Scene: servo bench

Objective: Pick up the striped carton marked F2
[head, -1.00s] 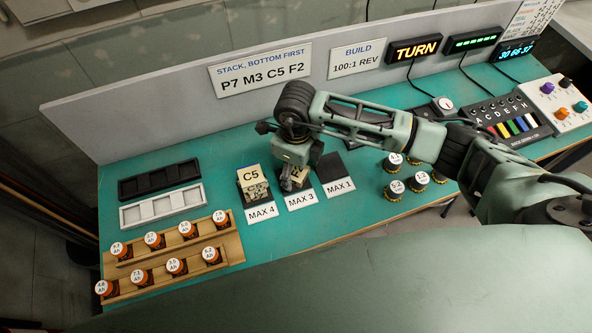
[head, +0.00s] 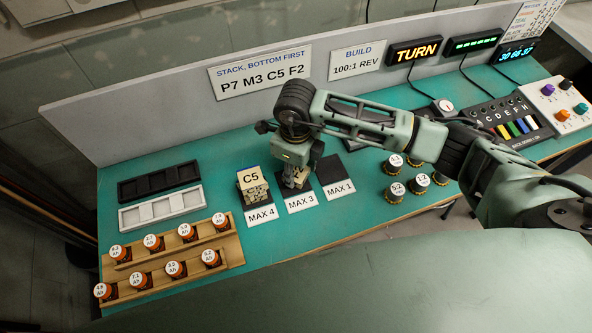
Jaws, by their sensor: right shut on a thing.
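My right gripper (head: 294,175) points down over the MAX 3 spot and is shut on a small cream carton (head: 298,181). The gripper covers most of this carton, so I cannot read its mark or make out stripes. I cannot tell whether it still touches the dark pad (head: 287,195) under it. A cream carton marked C5 (head: 251,177), with a dark pattern on its front, stands on the MAX 4 spot just to the left. My left gripper is not in view.
The dark MAX 1 pad (head: 331,169) to the right is empty. Black (head: 158,182) and white (head: 160,210) trays lie at left, behind wooden racks (head: 224,248) of orange-banded jars. Several round-topped jars (head: 397,190) stand under my right arm. A sign (head: 262,75) reads P7 M3 C5 F2.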

